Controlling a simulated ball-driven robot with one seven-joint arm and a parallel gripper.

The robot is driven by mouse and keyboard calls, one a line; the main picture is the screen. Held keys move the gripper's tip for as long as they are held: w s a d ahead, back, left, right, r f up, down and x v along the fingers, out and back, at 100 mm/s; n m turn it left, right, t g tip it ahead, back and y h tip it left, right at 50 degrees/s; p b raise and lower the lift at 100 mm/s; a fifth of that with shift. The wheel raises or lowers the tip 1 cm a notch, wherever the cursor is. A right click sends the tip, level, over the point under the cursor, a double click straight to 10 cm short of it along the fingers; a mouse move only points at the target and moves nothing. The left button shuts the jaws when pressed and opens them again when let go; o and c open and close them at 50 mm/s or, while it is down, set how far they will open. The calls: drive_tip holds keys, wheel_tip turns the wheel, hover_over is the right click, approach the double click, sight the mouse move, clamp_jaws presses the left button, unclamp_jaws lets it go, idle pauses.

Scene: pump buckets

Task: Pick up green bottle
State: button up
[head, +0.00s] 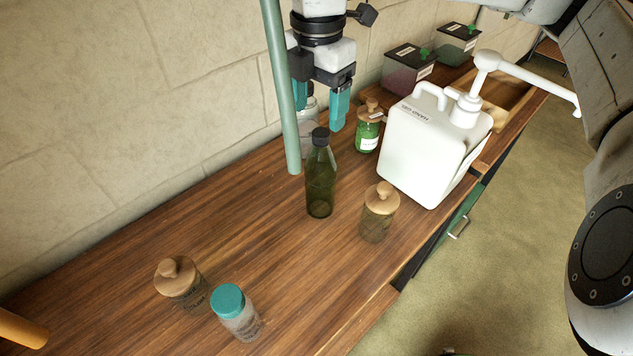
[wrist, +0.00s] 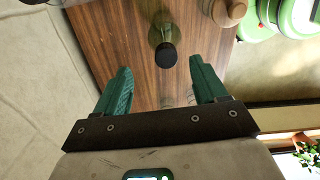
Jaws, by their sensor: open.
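The green bottle (head: 320,185) is dark, see-through glass with a black cap. It stands upright on the wooden counter in the middle of the head view. In the wrist view the bottle (wrist: 160,32) is seen from above, cap towards me, beyond the fingertips and roughly centred between them. My gripper (head: 319,112) has teal fingers pointing down. In the head view it shows above and behind the bottle cap. In the wrist view my gripper (wrist: 161,78) is spread wide with nothing between its fingers, apart from the bottle.
A cork-lidded jar (head: 378,218) and a white pump jug (head: 425,145) stand right of the bottle. A small green jar (head: 367,136) is behind it. A pale green pole (head: 280,85) hangs at its left. A teal-lidded jar (head: 236,312) and another cork-lidded jar (head: 182,286) stand in front.

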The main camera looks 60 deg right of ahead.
sight(321, 132)
drive_tip(key=shift+s+a+f+b, duration=0.1)
drive_tip(key=shift+f+b, duration=0.05)
drive_tip(key=shift+f, duration=0.95)
drive_tip(key=shift+s+d+f+b, duration=0.1)
drive_tip(key=shift+s+f+b, duration=0.1)
drive_tip(key=shift+f, duration=0.9)
drive_tip(key=shift+s+a+f+b, duration=0.1)
drive_tip(key=shift+f+b, duration=0.05)
drive_tip(key=shift+f, duration=0.95)
drive_tip(key=shift+c, duration=0.4)
clamp_jaws()
